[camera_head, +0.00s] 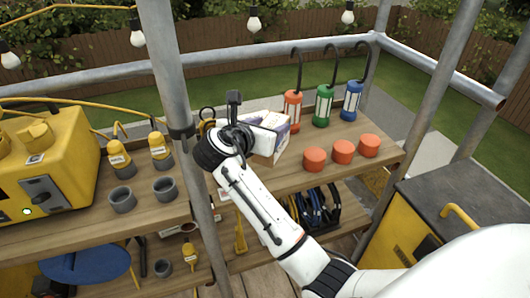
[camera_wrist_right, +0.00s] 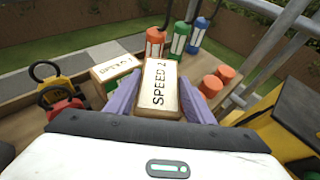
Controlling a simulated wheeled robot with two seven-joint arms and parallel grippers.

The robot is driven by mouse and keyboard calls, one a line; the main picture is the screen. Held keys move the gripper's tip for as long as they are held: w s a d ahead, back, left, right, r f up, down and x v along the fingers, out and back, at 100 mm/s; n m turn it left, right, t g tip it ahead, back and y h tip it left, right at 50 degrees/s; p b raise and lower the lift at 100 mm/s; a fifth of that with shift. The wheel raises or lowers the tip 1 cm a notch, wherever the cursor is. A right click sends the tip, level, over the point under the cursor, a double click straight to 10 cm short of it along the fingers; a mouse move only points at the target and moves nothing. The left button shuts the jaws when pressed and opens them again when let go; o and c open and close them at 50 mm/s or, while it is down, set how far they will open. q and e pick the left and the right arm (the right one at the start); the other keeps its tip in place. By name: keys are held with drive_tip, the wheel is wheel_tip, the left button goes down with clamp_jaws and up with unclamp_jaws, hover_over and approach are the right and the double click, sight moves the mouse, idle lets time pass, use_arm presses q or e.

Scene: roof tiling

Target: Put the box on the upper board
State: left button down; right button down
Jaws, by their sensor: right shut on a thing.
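My right gripper (camera_head: 268,124) reaches over the upper board (camera_head: 285,181) from the front. Its pale purple fingers, clearer in the right wrist view (camera_wrist_right: 158,98), are shut on the two sides of a cream and brown box (camera_wrist_right: 160,78) with dark lettering on its face. In the head view this box (camera_head: 266,148) is partly hidden by the gripper. I cannot tell whether its underside touches the board. A second box (camera_wrist_right: 115,70), cream with a green part, stands just left of it in the right wrist view. My left gripper is not in view.
Orange, green and blue canisters (camera_head: 324,106) with hooks stand at the board's back right, several orange caps (camera_head: 343,151) in front of them. A metal post (camera_head: 180,120) rises left of my arm. A yellow machine (camera_head: 40,165) and grey cups (camera_head: 122,198) occupy the left. Cables (camera_head: 315,207) lie below.

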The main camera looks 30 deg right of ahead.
drive_tip(key=shift+s+f, duration=0.15)
drive_tip(key=shift+f, duration=0.65)
wheel_tip(320, 180, down, 5)
drive_tip(key=shift+r+b, duration=0.2)
drive_tip(key=shift+b, duration=0.15)
drive_tip(key=shift+f, duration=0.2)
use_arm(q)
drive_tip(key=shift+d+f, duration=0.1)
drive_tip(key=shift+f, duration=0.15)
use_arm(e)
drive_tip(key=c, duration=1)
unclamp_jaws()
drive_tip(key=shift+f, duration=0.2)
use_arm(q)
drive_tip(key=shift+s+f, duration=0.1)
use_arm(e)
drive_tip(key=shift+o, duration=0.8)
